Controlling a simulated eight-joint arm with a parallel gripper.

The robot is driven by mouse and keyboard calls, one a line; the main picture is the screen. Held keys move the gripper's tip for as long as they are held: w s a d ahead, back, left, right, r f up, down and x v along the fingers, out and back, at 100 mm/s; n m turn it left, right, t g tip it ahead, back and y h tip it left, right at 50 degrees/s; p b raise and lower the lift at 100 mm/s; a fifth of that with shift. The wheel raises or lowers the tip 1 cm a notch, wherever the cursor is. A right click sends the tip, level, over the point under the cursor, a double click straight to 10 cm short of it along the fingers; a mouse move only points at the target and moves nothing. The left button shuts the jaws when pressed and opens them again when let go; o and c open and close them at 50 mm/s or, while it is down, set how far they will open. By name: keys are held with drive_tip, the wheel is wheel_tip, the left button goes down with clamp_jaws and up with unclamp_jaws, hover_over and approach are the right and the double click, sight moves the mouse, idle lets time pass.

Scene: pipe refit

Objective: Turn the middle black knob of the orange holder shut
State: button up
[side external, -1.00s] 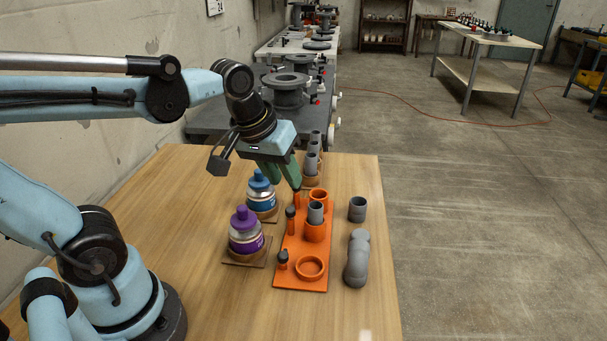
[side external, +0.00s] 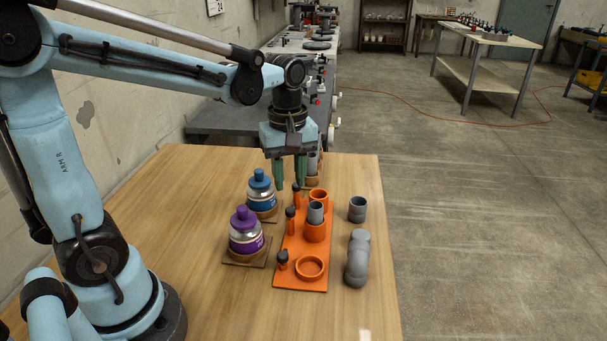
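The orange holder (side external: 288,280) stands on the wooden table with several sockets and three knobs along its left side. The middle black knob (side external: 290,212) stands upright on an orange stem beside the socket that holds a grey pipe (side external: 316,213). The near knob (side external: 283,255) shows clearly. The far knob (side external: 297,187) is close to the fingers and partly hard to make out. My gripper (side external: 290,184) points straight down above the far end of the holder, beyond the middle knob. Its two green fingers are apart with nothing between them.
A blue-capped bottle (side external: 261,193) and a purple-capped bottle (side external: 245,232) stand left of the holder. A grey pipe piece (side external: 358,209) and a grey elbow (side external: 357,260) are on its right.

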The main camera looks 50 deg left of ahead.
sight(291, 210)
drive_tip(key=shift+f, duration=3.4)
clamp_jaws()
